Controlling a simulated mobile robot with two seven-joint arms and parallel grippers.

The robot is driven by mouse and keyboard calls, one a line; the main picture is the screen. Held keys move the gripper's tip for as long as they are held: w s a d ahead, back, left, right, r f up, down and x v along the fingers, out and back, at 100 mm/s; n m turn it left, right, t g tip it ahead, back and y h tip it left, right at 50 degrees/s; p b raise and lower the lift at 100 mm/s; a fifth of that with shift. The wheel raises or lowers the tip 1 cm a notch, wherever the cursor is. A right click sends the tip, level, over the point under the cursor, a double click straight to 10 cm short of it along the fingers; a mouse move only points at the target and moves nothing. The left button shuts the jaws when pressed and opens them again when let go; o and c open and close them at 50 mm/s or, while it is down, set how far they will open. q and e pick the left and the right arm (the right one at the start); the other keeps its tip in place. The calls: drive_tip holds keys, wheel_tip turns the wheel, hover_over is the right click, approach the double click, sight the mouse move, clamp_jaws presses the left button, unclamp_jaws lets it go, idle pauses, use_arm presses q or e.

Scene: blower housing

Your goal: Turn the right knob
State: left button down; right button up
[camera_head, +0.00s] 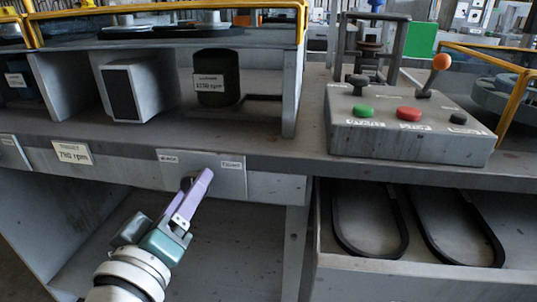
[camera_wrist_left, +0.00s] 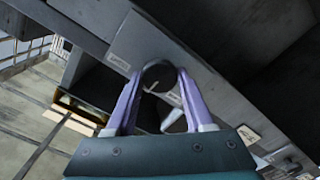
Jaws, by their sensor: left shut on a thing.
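The right knob is a dark round knob (camera_head: 186,183) on a light grey panel (camera_head: 232,184) at the front edge of the bench, below two small labels. My left gripper (camera_head: 199,180) reaches up to this panel, and its purple fingers hide most of the knob in the head view. In the left wrist view the round dark knob (camera_wrist_left: 159,76) sits between the tips of the two purple fingers, one on each side. The left gripper is shut on it. My right gripper is not in view.
A target sign (camera_head: 72,153) is left of the panel. A control box (camera_head: 408,137) with green, red and black buttons and an orange-tipped lever stands on the bench at right. Two black belts (camera_head: 338,225) lie in the lower tray.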

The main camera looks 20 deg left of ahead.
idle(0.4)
use_arm(q)
drive_tip(key=shift+c, duration=1.4)
unclamp_jaws()
drive_tip(key=p+v, duration=0.1)
drive_tip(key=v, duration=0.9)
